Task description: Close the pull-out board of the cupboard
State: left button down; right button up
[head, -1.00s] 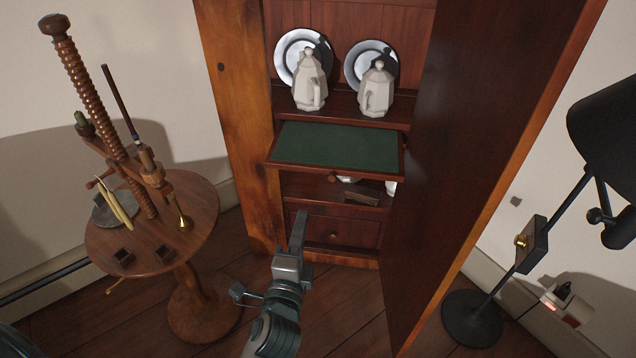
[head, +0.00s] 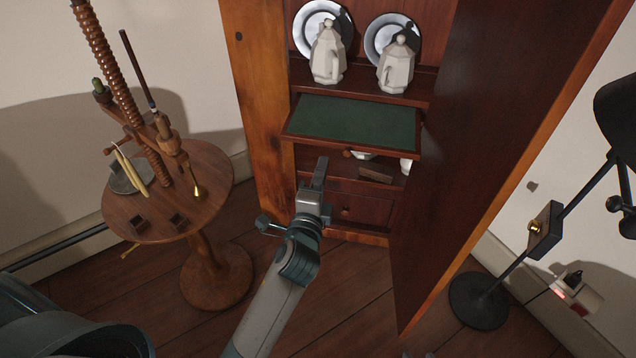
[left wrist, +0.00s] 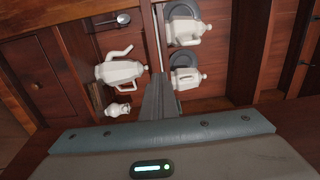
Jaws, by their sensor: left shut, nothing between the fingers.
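The pull-out board (head: 355,120) has a green top and a reddish wooden edge. It sticks out of the open cupboard (head: 262,110) below the shelf with the white pots. In the left wrist view, a thin strip running up from the fingers looks like the board seen edge-on. My left gripper (head: 321,163) is shut and empty, just below the board's front edge near its left part in the head view; I cannot tell whether it touches. Its closed fingers (left wrist: 160,98) also show in the left wrist view. My right gripper is not in view.
The open cupboard door (head: 475,150) stands to the right. Two white pots (head: 327,55) and two plates are on the shelf above. More crockery lies in the compartment below. A round wooden table (head: 215,180) stands left, a black lamp stand (head: 480,300) right.

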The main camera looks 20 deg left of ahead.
aim_at(337, 115)
pick_arm(q)
jog(key=w, duration=0.4)
jog(key=shift+a, duration=0.25)
jog(key=shift+w, duration=0.8)
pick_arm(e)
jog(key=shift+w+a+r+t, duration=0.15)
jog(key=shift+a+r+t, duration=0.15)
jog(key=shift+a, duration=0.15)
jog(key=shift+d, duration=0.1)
